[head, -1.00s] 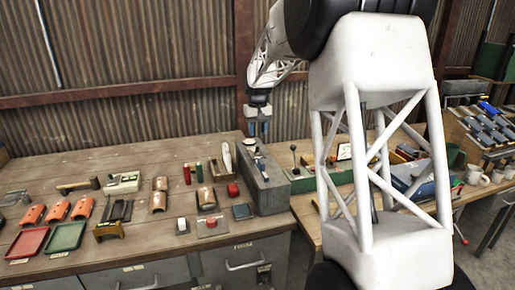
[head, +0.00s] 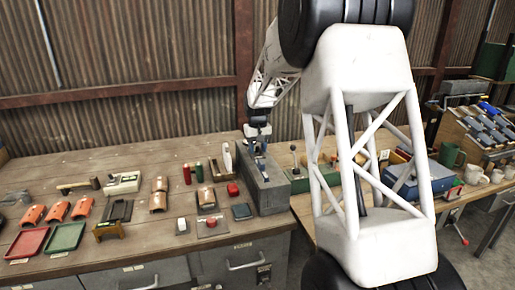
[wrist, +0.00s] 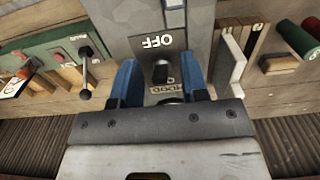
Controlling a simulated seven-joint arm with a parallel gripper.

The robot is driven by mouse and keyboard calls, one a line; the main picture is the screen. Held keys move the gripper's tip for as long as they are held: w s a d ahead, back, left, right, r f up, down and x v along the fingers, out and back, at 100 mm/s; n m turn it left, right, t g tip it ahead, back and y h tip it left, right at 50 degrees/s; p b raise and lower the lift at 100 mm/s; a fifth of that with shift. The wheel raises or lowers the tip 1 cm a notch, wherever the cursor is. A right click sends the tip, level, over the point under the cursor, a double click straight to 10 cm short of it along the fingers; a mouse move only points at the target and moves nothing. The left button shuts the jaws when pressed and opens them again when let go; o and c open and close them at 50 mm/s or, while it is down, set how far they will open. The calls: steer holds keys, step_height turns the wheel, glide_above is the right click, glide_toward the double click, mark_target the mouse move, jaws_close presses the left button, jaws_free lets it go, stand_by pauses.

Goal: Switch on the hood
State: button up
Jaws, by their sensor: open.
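In the wrist view, upside-down labels read OFF and HOOD on either side of the lever. My gripper (wrist: 158,76) has its blue fingers apart, one on each side of the lever, with a gap on both sides. In the head view, my gripper (head: 258,148) is low over the top of the housing, and the lever is hard to make out there. I cannot tell the fingertips' exact height over the panel.
A green panel with a black-knobbed lever (wrist: 85,94) stands left of the housing in the wrist view. An upright white plate (wrist: 232,66) and a green cylinder (wrist: 296,38) stand on the other side. Red and green trays (head: 66,237) lie at the far left.

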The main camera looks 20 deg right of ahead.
mark_target(257, 150)
jaws_close()
steer(key=shift+w, duration=0.15)
stand_by(0.4)
steer(key=g, duration=0.1)
steer(key=w+g, duration=0.1)
steer(key=g, duration=0.3)
steer(key=shift+w+r, duration=0.1)
steer(key=shift+w, duration=0.25)
steer(key=shift+w+f+g, duration=0.1)
steer(key=shift+w+g, duration=0.25)
steer(key=shift+g, duration=0.9)
steer(key=shift+w+f+g, duration=0.1)
steer(key=shift+w+g, duration=0.2)
steer(key=shift+g, duration=0.95)
jaws_free()
